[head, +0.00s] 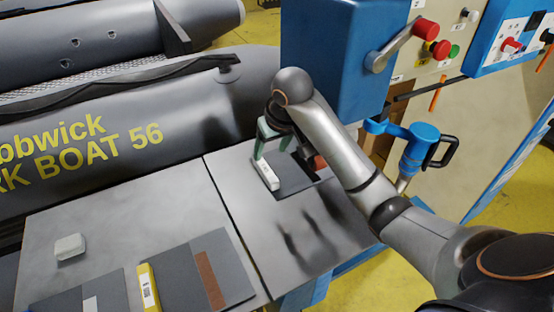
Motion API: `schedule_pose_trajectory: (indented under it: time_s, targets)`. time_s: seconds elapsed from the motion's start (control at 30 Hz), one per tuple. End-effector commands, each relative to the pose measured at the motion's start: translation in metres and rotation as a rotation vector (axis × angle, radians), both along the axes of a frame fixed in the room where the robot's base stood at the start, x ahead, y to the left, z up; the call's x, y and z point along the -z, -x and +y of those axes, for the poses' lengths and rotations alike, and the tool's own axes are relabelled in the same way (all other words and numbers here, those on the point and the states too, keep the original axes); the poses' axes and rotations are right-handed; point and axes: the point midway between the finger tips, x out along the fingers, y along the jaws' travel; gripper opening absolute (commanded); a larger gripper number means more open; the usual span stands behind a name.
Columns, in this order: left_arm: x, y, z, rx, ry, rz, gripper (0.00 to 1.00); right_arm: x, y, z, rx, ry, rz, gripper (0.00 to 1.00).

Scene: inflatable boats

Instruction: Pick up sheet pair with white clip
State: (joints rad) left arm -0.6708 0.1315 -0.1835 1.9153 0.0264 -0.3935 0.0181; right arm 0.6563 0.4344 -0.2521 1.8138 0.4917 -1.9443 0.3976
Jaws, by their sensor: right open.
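A dark grey sheet pair (292,180) lies flat on the right half of the metal table, with a white clip (267,175) along its left edge. My right gripper (272,151) reaches in from the right and hangs over the sheet, its pale green fingers close to the far end of the white clip. It is open. I cannot tell whether a finger touches the clip. My right arm hides part of the sheet's far right side. My left gripper is out of view.
More dark sheets (172,283) with a yellow clip (148,289) lie at the table's front. A small whitish block (69,247) sits at left. A grey inflatable boat (130,130) lies behind the table. A blue machine (330,60) stands behind my right arm.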

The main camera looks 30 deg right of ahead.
Motion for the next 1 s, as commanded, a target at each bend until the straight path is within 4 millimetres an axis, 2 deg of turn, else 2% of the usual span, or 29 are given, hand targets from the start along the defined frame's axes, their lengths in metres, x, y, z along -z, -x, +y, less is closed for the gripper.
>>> schedule_pose_trajectory:
  time_s: [0.2,0.3,0.57,0.83,1.0]
  targets:
    - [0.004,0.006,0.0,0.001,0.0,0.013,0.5,0.039,-0.014,-0.001,0.0,0.001,0.007,0.68]
    - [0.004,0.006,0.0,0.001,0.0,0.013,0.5,0.052,-0.021,-0.001,-0.001,0.0,0.003,0.68]
    - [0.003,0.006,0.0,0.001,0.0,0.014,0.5,0.068,-0.03,-0.004,0.0,0.001,0.002,0.68]
    - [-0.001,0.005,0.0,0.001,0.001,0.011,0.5,0.099,-0.048,-0.01,-0.001,0.0,0.003,0.68]
    - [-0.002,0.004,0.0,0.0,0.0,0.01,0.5,0.107,-0.051,-0.01,-0.002,0.001,0.0,0.68]
